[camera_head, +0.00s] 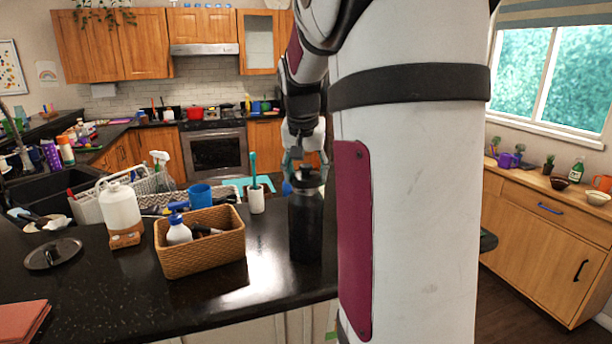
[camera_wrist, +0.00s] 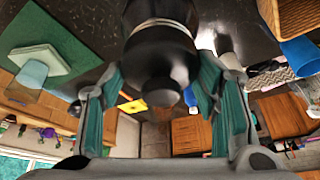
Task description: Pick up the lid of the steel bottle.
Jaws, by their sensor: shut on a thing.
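The dark steel bottle (camera_head: 306,228) stands upright on the black counter near its right end, beside my arm. Its black lid (camera_head: 307,180) is at the top of the bottle. In the wrist view the lid (camera_wrist: 160,62), with a round knob, is between my two fingers, and a pale ring shows between it and the bottle body. My gripper (camera_wrist: 160,92) is shut on the lid, with teal pads at its sides. In the head view my gripper (camera_head: 298,166) is just above the bottle and partly hidden. I cannot tell whether the lid is loose from the bottle.
A wicker basket (camera_head: 202,257) with a small white bottle (camera_head: 179,234) stands left of the steel bottle. A white cup with a teal brush (camera_head: 256,199) and a blue mug (camera_head: 200,195) are behind. A white jug (camera_head: 120,207) and a dark pan lid (camera_head: 53,253) are further left.

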